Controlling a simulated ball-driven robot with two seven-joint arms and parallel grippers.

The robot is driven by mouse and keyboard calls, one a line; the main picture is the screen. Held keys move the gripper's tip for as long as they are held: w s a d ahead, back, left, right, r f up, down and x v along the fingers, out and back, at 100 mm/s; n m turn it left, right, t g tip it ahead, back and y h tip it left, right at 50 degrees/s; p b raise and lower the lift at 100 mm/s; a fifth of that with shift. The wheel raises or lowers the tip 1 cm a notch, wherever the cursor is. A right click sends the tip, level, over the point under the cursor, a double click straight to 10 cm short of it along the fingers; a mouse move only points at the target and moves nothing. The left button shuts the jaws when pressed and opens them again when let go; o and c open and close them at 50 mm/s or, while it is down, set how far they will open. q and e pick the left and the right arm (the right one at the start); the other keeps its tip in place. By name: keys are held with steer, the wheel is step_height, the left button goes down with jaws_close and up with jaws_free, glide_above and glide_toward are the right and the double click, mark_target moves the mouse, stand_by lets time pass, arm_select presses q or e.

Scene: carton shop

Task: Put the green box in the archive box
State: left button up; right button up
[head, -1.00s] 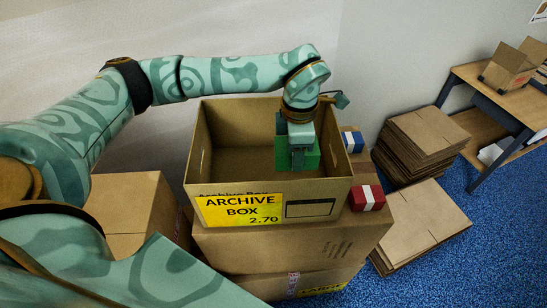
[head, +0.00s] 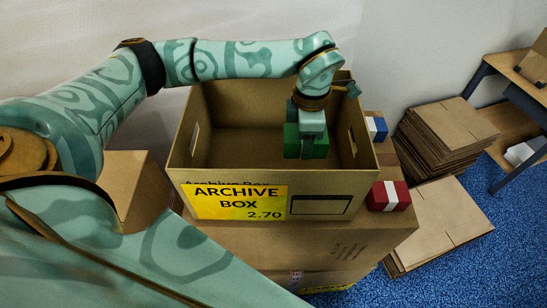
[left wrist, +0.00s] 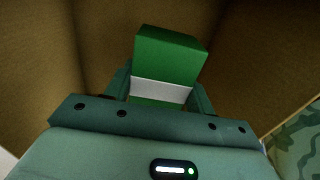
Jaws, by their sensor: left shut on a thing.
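The green box (head: 291,141) is inside the open archive box (head: 195,155), towards its right side in the head view. My left gripper (head: 306,150) reaches down into the archive box and is shut on the green box. In the left wrist view the green box (left wrist: 168,55), with a white band, sits between the fingers, with the archive box's brown walls around it. I cannot tell whether the green box touches the archive box's floor. My right gripper is not in view.
The archive box stands on a larger carton (head: 300,245). A red box (head: 388,196) and a blue box (head: 376,128), each with a white band, lie to its right. Flat cardboard stacks (head: 445,135) and a table (head: 510,95) stand further right.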

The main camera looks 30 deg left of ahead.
arm_select(q)
steer(key=shift+s+a+f, duration=0.15)
steer(key=shift+a+f, duration=0.05)
steer(key=shift+f, duration=0.1)
steer(key=s+a+f, duration=0.2)
steer(key=a, duration=0.1)
steer(key=s+a+f+p, duration=0.1)
steer(key=s+a+f, duration=0.1)
steer(key=a+f, duration=0.1)
steer(key=s+a+f, duration=0.2)
steer(key=a, duration=0.2)
steer(key=shift+s+a+f, duration=0.1)
steer(key=shift+s+f, duration=0.2)
steer(key=shift+f, duration=0.1)
steer(key=shift+s+a+f, duration=0.2)
steer(key=shift+a+f, duration=0.1)
steer(key=shift+f, duration=0.2)
steer(key=f, duration=0.3)
steer(key=shift+s+a+f, duration=0.2)
steer(key=shift+s+a, duration=0.05)
steer(key=shift+a, duration=0.1)
steer(key=shift+f, duration=0.25)
steer(key=shift+f, duration=0.15)
steer(key=o, duration=1.1)
